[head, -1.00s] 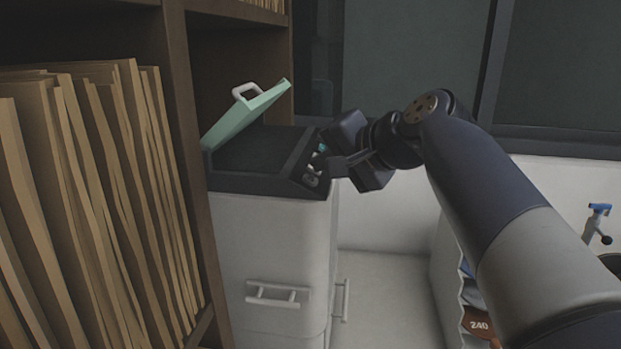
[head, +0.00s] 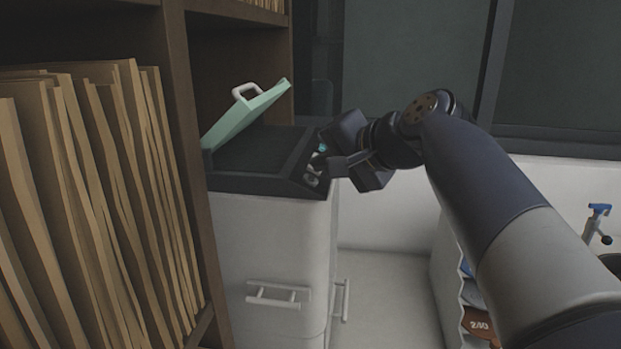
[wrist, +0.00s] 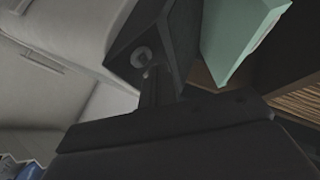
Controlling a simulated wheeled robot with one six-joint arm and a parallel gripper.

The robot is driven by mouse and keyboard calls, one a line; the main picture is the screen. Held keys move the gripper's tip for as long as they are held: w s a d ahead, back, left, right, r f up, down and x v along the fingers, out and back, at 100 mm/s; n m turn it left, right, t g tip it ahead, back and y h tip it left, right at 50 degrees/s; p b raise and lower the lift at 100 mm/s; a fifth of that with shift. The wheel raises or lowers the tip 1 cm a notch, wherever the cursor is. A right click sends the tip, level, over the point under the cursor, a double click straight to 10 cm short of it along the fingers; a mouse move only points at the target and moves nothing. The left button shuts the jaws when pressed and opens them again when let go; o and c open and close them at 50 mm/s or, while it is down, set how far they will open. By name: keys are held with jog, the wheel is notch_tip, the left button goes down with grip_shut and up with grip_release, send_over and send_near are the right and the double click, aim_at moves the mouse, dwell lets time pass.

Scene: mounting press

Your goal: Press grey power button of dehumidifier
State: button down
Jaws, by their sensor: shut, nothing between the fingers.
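The dehumidifier (head: 270,240) is a white box with a dark top and a raised pale green lid (head: 245,118). Its sloped control panel on the right edge carries a teal button (head: 322,148) and grey round parts (head: 311,181). In the wrist view, a round grey button (wrist: 142,57) shows on the dark panel, with a smaller grey part beside it. My gripper (head: 326,162) is shut and empty, its fingertips at the panel. The fingers (wrist: 153,84) point at the small grey part in the wrist view; I cannot tell whether they touch it. They partly hide the panel.
A dark wooden shelf (head: 180,120) with upright brown folders (head: 100,190) stands close on the left. A white wall (head: 385,215) is behind. Floor is open between the dehumidifier and that unit.

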jog(key=shift+f, duration=0.1)
jog(key=shift+a+f+b, duration=0.15)
jog(key=shift+f+b, duration=0.15)
jog(key=shift+a+f, duration=0.15)
jog(key=shift+f, duration=0.2)
dwell(0.7)
dwell(0.3)
jog(key=shift+d+r+p, duration=0.3)
jog(key=shift+r, duration=0.45)
jog(key=r+p, duration=0.1)
jog(key=d+r+p, duration=0.1)
jog(key=r, duration=0.1)
jog(key=d+r+p, duration=0.1)
jog(key=shift+s+r, duration=0.2)
jog(key=shift+r, duration=0.1)
jog(key=shift+f, duration=0.1)
dwell(0.4)
